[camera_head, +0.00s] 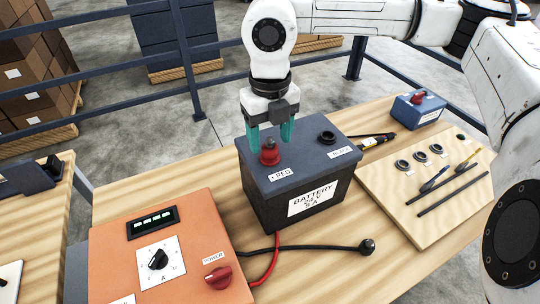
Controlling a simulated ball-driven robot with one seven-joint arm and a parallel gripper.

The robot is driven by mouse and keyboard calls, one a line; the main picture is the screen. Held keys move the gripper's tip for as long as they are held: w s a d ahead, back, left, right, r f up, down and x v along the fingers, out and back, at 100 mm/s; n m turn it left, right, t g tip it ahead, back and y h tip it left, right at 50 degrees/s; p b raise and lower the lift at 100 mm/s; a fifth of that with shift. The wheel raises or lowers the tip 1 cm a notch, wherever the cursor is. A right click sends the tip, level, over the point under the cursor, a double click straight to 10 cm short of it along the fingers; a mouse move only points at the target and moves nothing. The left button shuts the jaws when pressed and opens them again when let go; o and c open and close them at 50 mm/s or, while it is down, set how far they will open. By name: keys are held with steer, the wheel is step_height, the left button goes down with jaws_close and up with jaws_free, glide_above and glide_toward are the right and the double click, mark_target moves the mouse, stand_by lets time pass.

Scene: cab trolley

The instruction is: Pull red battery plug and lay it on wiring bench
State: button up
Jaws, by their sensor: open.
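The red battery plug (269,152) stands upright at the terminal labelled "+ RED" on top of the dark battery (262,208). A red cable (271,262) shows below the battery's front. My gripper (270,138) points down over the plug, with its teal fingers apart, one at the plug's left and one at its right. I cannot tell whether the fingers touch the plug. The wooden bench (325,268) carries the battery. No separate wiring bench is marked; a light wooden board (415,210) with rings and rods lies on the right.
An orange charger box (190,235) with a dial and red power knob stands front left. A black cable ends in a black plug (367,246) on the bench. A blue box (418,108) with a red knob stands back right. The bench front is mostly clear.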

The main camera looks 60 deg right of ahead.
mark_target(270, 139)
step_height(270, 139, down, 2)
steer(key=shift+f+b, duration=0.2)
steer(key=shift+b, duration=0.65)
steer(key=shift+b, duration=0.7)
stand_by(0.4)
stand_by(0.3)
jaws_close()
stand_by(0.5)
steer(key=shift+r, duration=0.15)
steer(key=shift+r+p, duration=1)
steer(key=shift+r, duration=1.9)
